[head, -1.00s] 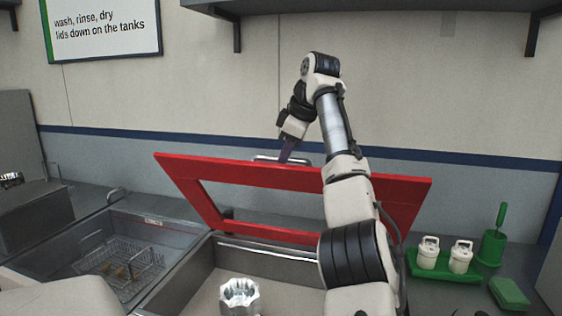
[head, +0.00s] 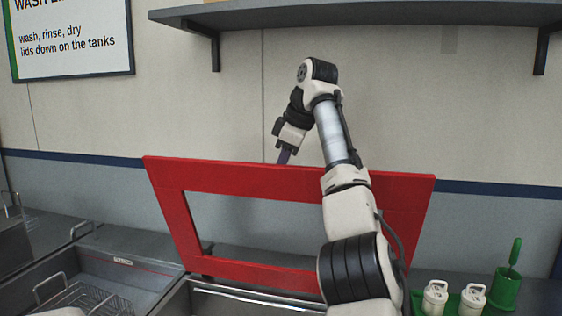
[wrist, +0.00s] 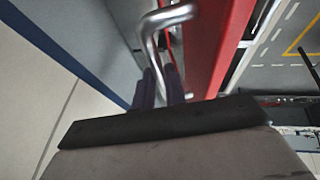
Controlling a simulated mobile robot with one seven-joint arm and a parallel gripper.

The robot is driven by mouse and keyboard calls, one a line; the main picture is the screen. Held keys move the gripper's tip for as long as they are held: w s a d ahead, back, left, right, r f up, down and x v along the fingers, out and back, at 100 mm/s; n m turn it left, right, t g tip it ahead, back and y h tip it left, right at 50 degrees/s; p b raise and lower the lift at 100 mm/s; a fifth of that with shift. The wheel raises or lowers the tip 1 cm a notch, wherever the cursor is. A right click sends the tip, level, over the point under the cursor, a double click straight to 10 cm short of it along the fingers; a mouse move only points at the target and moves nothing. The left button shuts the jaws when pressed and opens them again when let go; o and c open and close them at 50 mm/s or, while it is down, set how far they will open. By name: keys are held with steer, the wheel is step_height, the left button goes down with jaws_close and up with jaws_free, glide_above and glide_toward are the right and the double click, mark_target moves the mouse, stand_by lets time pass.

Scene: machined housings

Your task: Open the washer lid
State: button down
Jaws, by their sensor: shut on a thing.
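The washer lid is a red frame (head: 166,205) with a rectangular opening; in the head view it stands steeply raised above the washer tank, hinged side down. My gripper (head: 284,157) is at the lid's top edge, its fingertips partly hidden behind the red frame. In the wrist view my gripper's dark fingers (wrist: 161,88) are shut on the bent metal lid handle (wrist: 152,38). The red lid (wrist: 217,40) also shows there, just right of the handle. In the head view the handle is hidden behind the lid.
A tank with a wire basket (head: 85,299) is at the lower left. A shelf (head: 370,14) hangs above on the wall. White bottles (head: 435,298) and a green brush holder (head: 506,289) stand at the lower right. A sign (head: 70,40) is at upper left.

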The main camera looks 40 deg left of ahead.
steer(key=shift+w+a+f, duration=0.1)
steer(key=shift+w+f, duration=0.4)
steer(key=shift+f, duration=0.05)
steer(key=c, duration=1.8)
jaws_free()
steer(key=o, duration=0.3)
steer(key=shift+w+a+f, duration=0.15)
steer(key=shift+w+a, duration=0.1)
steer(key=shift+w, duration=0.05)
steer(key=shift+o, duration=0.2)
steer(key=p+v, duration=0.1)
steer(key=v, duration=0.3)
steer(key=p+v, duration=0.1)
steer(key=v, duration=0.3)
steer(key=shift+s, duration=0.25)
